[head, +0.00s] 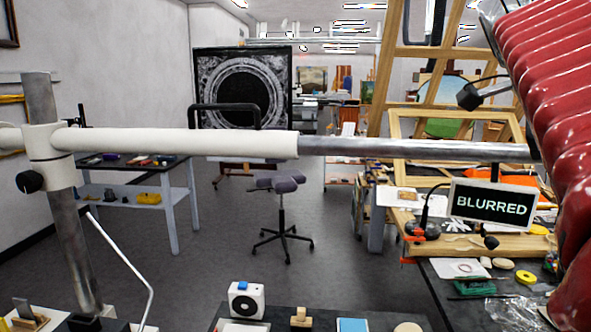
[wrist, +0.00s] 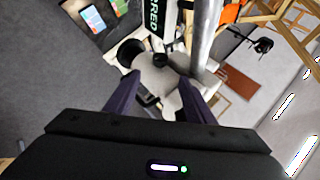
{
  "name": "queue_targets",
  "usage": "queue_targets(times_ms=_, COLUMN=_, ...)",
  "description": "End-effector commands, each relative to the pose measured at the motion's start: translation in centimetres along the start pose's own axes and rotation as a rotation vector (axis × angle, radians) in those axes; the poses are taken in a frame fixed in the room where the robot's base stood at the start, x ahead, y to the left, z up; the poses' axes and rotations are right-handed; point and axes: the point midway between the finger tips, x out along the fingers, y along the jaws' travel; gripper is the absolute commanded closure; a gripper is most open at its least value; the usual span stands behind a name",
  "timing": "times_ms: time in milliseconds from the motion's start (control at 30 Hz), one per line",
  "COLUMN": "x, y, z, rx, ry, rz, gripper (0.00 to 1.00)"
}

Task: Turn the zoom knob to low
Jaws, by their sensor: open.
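In the wrist view, a white instrument body (wrist: 155,76) lies between and just beyond the fingers of my gripper (wrist: 156,82). A round black part (wrist: 131,53) sits on its upper left. A small dark part (wrist: 148,85) shows on the body between the fingers. I cannot tell which dark part is the zoom knob, and no low mark is readable. The fingers are dark purple, apart and open, with nothing clearly held. A sign reading "BLURRED" (head: 492,205) hangs under the boom in the head view; part of it shows in the wrist view (wrist: 160,15).
A white and metal boom (head: 180,142) crosses the head view from a post (head: 65,225) with a black clamp knob (head: 30,181). A cluttered bench (head: 475,275) stands at right. A stool (head: 281,205) stands on open grey floor. A white box (head: 246,300) sits at the front.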

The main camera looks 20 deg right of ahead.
Motion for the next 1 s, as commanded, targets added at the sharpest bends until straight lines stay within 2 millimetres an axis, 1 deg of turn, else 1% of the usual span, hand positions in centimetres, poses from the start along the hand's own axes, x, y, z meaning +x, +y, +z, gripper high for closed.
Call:
queue_targets(times_ms=300, x=0.1, y=0.0, z=-0.2, rx=0.003, ry=0.003, rz=0.002, gripper=0.51)
queue_targets(times_ms=467, x=0.9, y=0.1, z=-0.2, rx=0.003, ry=0.005, rz=0.004, gripper=0.51)
queue_targets(times_ms=667, x=3.2, y=0.1, z=-0.3, rx=0.003, ry=0.005, rz=0.006, gripper=0.51)
queue_targets(times_ms=1000, x=8.4, y=0.1, z=-0.3, rx=0.004, ry=0.005, rz=0.005, gripper=0.51)
